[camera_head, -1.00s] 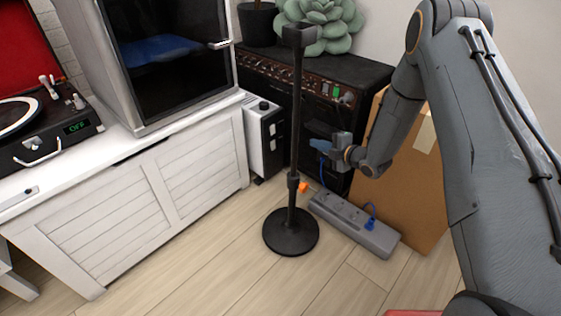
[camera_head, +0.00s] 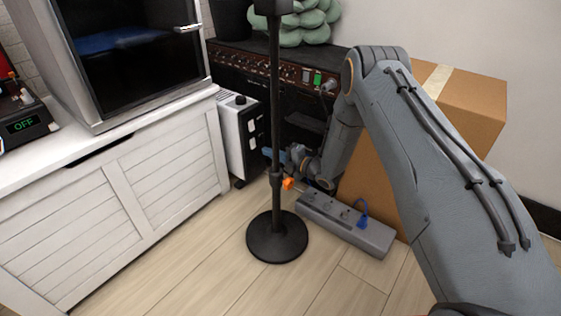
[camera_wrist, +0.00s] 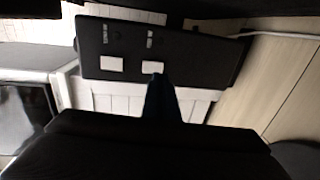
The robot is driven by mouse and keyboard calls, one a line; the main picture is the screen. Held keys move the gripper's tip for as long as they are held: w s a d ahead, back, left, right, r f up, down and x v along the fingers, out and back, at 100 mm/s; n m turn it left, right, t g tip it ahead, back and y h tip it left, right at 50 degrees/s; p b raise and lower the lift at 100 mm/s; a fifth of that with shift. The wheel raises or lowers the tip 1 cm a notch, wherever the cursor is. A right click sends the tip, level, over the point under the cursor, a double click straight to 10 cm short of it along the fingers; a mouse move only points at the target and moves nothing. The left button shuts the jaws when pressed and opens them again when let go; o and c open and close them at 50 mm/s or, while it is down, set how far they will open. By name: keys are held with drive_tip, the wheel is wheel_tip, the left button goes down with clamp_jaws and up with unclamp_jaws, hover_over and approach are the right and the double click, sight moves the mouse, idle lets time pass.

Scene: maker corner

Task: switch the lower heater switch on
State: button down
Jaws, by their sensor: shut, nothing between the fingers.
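The heater (camera_head: 232,128) is a white box with a dark control side, standing on the floor between the white cabinet and the amplifier. Two white switches show on its dark panel. In the wrist view the panel (camera_wrist: 90,45) looks turned sideways, with the upper switch (camera_wrist: 112,64) at left and the lower switch (camera_wrist: 153,66) at right. My gripper (camera_head: 268,152) is shut and empty, its blue tips pointing at the heater, partly behind the stand pole. In the wrist view the tips (camera_wrist: 158,78) overlap the edge of the lower switch; I cannot tell whether they touch.
A black stand (camera_head: 277,238) rises in front of my gripper. A grey power strip (camera_head: 346,225) with a blue plug lies on the floor below my arm. The black amplifier (camera_head: 260,70) and a cardboard box (camera_head: 465,105) are behind. The front floor is clear.

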sight(254, 147)
drive_tip(key=shift+b+x, duration=1.15)
drive_tip(key=shift+x, duration=1.2)
